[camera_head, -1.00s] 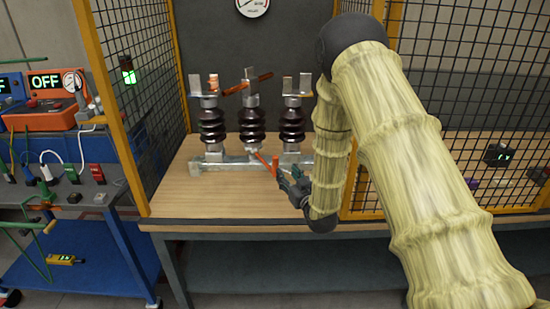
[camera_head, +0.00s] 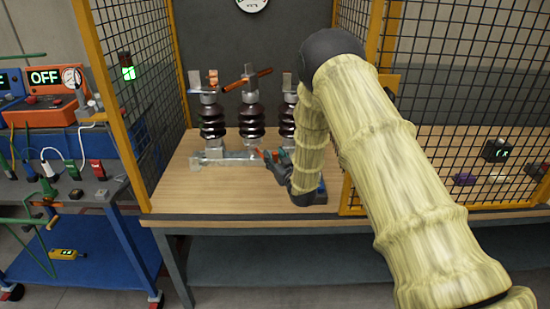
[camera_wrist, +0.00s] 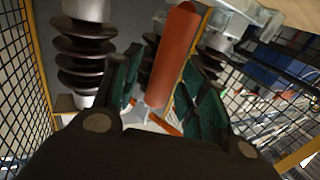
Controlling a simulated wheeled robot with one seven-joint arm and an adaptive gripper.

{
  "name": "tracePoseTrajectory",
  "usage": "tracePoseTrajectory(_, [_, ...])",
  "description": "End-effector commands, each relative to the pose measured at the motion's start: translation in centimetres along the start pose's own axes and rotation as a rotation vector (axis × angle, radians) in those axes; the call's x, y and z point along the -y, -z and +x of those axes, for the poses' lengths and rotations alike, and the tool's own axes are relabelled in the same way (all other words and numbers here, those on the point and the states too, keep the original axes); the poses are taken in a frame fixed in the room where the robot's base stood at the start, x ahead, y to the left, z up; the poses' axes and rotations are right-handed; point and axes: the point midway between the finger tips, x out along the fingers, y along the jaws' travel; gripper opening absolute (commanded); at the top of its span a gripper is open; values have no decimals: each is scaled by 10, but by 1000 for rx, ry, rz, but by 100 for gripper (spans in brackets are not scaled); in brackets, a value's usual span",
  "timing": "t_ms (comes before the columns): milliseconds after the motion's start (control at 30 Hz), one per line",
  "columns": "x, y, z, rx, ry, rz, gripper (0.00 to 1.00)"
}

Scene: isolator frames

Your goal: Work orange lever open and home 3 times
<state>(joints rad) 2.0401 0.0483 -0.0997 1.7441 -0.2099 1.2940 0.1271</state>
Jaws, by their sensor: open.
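The orange lever (camera_wrist: 174,55) shows large in the wrist view, running between the two green-padded fingers of my gripper (camera_wrist: 161,78). The fingers are open, one on each side of the lever; I cannot tell whether either touches it. In the head view my gripper (camera_head: 271,160) is low at the front of the isolator, by the foot of its middle and right insulators. There the lever (camera_head: 261,154) is mostly hidden, with only a small orange bit showing. The isolator (camera_head: 222,156) has a metal base and dark ribbed insulators; my arm partly covers the right one.
The isolator stands on a wooden bench (camera_head: 185,195) inside a yellow-framed mesh cage (camera_head: 135,150). A mesh panel (camera_head: 450,110) closes the right side. A blue cart (camera_head: 100,240) with instruments stands at left. The bench left of the isolator is clear.

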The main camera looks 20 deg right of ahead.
Motion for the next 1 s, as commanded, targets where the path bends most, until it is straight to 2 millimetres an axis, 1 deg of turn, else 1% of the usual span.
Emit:
tracePoseTrajectory(100, [0, 0, 0, 0, 0, 0, 42])
tracePoseTrajectory(133, [0, 0, 0, 0, 0, 0, 41])
tracePoseTrajectory(267, [0, 0, 0, 0, 0, 0, 17])
tracePoseTrajectory(300, [0, 0, 0, 0, 0, 0, 10])
tracePoseTrajectory(367, [0, 0, 0, 0, 0, 0, 0])
tracePoseTrajectory(567, [0, 0, 0, 0, 0, 0, 0])
tracePoseTrajectory(733, [7, -1, 1, 0, -12, -1, 0])
tracePoseTrajectory(867, [20, -1, 2, 0, -40, 1, 0])
tracePoseTrajectory(1000, [38, -2, 4, 0, -94, 1, 0])
